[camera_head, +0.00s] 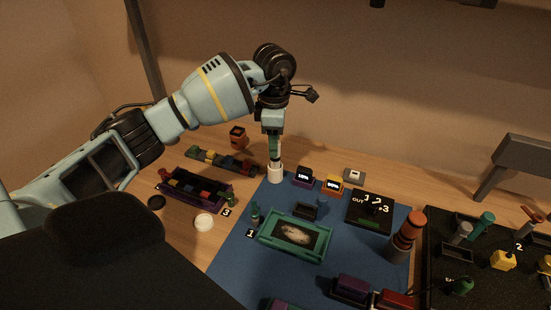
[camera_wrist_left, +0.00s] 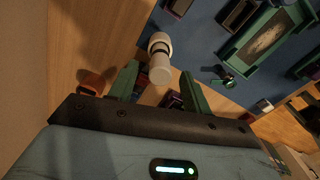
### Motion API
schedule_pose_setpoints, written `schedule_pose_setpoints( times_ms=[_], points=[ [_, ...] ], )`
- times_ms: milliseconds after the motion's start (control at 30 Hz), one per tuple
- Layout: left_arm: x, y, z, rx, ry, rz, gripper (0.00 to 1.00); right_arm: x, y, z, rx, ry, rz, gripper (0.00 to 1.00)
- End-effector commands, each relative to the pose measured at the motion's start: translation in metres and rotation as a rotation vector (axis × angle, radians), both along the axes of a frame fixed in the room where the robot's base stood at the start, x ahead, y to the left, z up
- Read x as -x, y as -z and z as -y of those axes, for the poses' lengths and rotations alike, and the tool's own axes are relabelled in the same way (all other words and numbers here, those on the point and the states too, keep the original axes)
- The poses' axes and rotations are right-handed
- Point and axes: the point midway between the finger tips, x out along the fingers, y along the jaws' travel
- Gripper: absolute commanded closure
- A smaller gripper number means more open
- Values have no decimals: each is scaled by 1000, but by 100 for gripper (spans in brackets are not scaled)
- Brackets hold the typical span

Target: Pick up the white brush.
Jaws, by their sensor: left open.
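The white brush (camera_head: 275,174) stands upright on the table at the left back corner of the blue mat. In the left wrist view it shows as a white cylinder with a dark band (camera_wrist_left: 160,68), lying between the two green fingers. My left gripper (camera_head: 274,155) is directly above the brush, pointing down, with its fingers at the brush's upper part. It is open, with a finger on each side; I cannot tell whether either touches. The brush's top is partly hidden by the fingers in the head view. My right gripper is not in view.
An orange container (camera_head: 237,138) and a block tray (camera_head: 222,161) stand left of the brush. Two small display boxes (camera_head: 305,178) are close on its right. A green tray (camera_head: 267,252) lies on the blue mat (camera_head: 232,268). A white round lid (camera_head: 204,221) lies in front.

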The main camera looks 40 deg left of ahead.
Motion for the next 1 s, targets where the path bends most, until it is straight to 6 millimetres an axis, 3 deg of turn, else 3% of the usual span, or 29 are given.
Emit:
schedule_pose_setpoints(
  times_ms=[400,700,1000],
  points=[
    [-1,47,2,1,0,-1,51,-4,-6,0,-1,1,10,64],
    [-1,51,2,0,0,0,51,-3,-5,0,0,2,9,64],
    [-1,51,2,0,0,0,91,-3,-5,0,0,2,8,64]
  ],
)
